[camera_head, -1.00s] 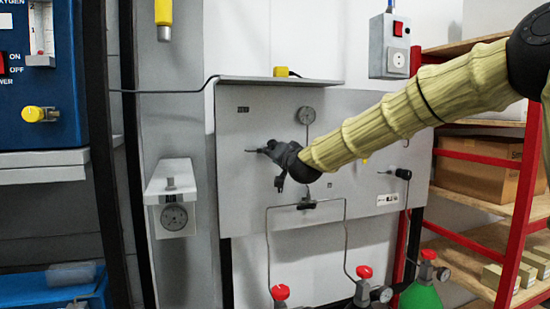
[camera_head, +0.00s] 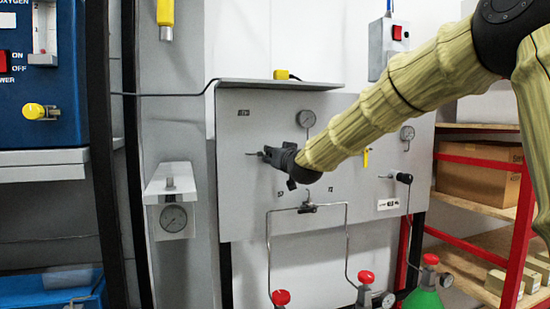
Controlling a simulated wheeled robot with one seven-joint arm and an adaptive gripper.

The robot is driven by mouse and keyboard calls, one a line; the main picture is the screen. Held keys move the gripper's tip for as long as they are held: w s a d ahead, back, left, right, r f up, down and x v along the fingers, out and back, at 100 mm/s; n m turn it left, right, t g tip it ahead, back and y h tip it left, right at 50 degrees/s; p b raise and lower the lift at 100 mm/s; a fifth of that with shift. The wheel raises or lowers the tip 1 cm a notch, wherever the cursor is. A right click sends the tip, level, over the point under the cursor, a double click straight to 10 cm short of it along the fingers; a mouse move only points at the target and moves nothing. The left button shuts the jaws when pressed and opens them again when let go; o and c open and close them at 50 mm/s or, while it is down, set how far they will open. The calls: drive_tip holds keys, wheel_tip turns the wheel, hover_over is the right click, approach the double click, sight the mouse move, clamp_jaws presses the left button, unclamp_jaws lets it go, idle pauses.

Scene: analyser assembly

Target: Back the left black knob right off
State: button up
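My gripper (camera_head: 270,155) is at the left part of the grey panel (camera_head: 240,205), its fingers pointing left toward a thin stem (camera_head: 251,153) that sticks out there. The left black knob cannot be told apart from the dark gripper, which covers that spot. The fingers are too small and dark to tell whether they are shut on anything. The right black knob (camera_head: 404,178) sits on its own stem at the right of the panel, apart from my gripper.
My arm crosses in front of the panel's upper right. Gauges (camera_head: 306,118) and a bent metal tube (camera_head: 346,240) are on the panel. Red-topped cylinder valves (camera_head: 366,277) stand below. A red-framed shelf (camera_head: 520,225) is at right, and a blue analyser (camera_head: 40,80) at left.

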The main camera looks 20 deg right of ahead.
drive_tip(key=shift+f, duration=0.2)
drive_tip(key=o, duration=1)
drive_tip(key=shift+o, duration=0.2)
drive_tip(key=shift+r, duration=0.1)
drive_tip(key=shift+s, duration=0.1)
drive_tip(key=s, duration=0.7)
drive_tip(key=shift+s+d, duration=0.15)
drive_tip(key=shift+d, duration=0.05)
